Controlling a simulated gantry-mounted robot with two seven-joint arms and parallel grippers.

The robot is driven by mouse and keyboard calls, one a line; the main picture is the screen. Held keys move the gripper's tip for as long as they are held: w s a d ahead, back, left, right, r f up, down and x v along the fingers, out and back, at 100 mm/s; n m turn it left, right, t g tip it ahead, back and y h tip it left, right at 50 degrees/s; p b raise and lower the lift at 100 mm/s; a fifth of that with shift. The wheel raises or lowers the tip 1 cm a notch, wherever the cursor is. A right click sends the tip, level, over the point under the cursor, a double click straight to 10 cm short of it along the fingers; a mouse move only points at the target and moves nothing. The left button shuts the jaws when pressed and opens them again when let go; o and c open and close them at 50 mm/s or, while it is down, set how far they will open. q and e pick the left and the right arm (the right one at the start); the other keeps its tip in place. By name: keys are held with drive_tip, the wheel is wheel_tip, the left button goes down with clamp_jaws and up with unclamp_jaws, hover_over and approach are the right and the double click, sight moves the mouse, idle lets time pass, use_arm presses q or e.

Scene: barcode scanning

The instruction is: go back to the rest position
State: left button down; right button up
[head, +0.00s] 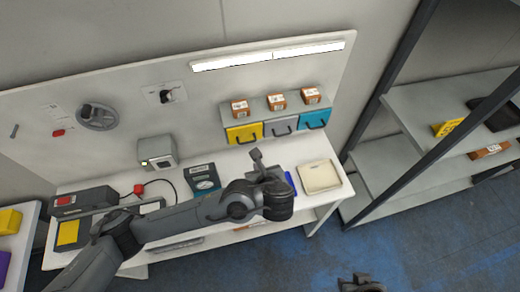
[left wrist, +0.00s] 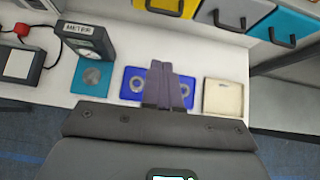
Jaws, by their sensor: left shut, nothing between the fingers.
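My left arm reaches in from the left over the workbench in the head view. My left gripper (head: 256,155) is above the bench's right half, its fingers toward the back panel. In the left wrist view the two fingers (left wrist: 168,85) are together with nothing between them. They cover the middle of a blue tray (left wrist: 133,83) with round grey parts. A dark grey part of my right arm, perhaps its gripper (head: 361,284), shows at the bottom edge of the head view. It is cut off, and its jaws cannot be made out.
Yellow, grey and blue drawers (head: 314,118) hang under a shelf with small orange boxes (head: 278,99). A dark-framed rack (head: 391,112) stands right. Blue floor lies in front.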

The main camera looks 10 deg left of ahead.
use_arm(q)
drive_tip(key=s+f+n+g+h+p, duration=0.25)
drive_tip(key=s+f+g, duration=0.2)
drive_tip(key=s, duration=0.65)
drive_tip(key=s+f+n+g+h+p, duration=0.1)
drive_tip(key=s+f+n+g+p, duration=0.15)
drive_tip(key=s+f, duration=0.65)
drive_tip(key=s+a+r+n+g+h, duration=0.15)
drive_tip(key=s+a+r+n, duration=0.35)
drive_tip(key=s+a+n, duration=0.5)
drive_tip(key=w+a+r+n+t, duration=0.3)
drive_tip(key=w+a+r+n, duration=0.1)
drive_tip(key=n, duration=0.9)
drive_tip(key=shift+w+r+p, duration=0.45)
drive_tip(key=shift+w+r, duration=0.3)
drive_tip(key=shift+w, duration=0.1)
drive_tip(key=shift+a, duration=0.1)
